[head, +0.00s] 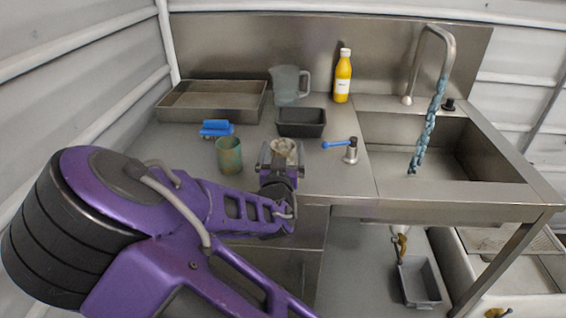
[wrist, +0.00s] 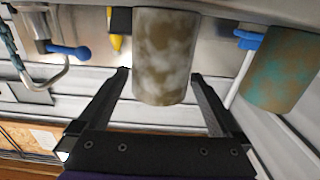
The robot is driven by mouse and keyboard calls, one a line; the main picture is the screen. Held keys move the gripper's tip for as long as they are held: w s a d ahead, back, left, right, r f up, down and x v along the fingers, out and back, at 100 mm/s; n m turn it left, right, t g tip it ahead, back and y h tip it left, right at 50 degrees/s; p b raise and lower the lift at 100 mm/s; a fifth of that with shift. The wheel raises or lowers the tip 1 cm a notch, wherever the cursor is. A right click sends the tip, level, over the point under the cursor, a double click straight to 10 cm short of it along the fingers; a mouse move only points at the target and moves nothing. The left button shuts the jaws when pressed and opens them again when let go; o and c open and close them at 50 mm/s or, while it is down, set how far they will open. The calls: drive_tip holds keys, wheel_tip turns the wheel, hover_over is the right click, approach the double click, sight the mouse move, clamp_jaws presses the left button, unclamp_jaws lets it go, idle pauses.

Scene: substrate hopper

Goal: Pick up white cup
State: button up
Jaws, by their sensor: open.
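The white cup, mottled white and brown, stands on the steel counter in the head view (head: 285,147), partly hidden by my gripper. In the wrist view the white cup (wrist: 165,50) fills the middle, and the scene looks upside down. My gripper (wrist: 160,76) is open, with one finger at each side of the cup. A narrow gap shows beside each fingertip, and no grip is visible. In the head view my gripper (head: 279,160) is at the near side of the cup. How deep the cup sits between the fingers is unclear.
A teal-brown cup (head: 229,155) stands close left, with a blue brush (head: 216,128) behind it. A dark tray (head: 301,122), clear jug (head: 288,85) and yellow bottle (head: 343,77) are behind. A blue-handled valve (head: 350,151) stands right, before the sink (head: 470,160).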

drive_tip(key=shift+w, duration=0.45)
drive_tip(key=shift+c, duration=0.2)
drive_tip(key=c, duration=1.3)
drive_tip(key=shift+o, duration=0.2)
drive_tip(key=shift+r, duration=0.1)
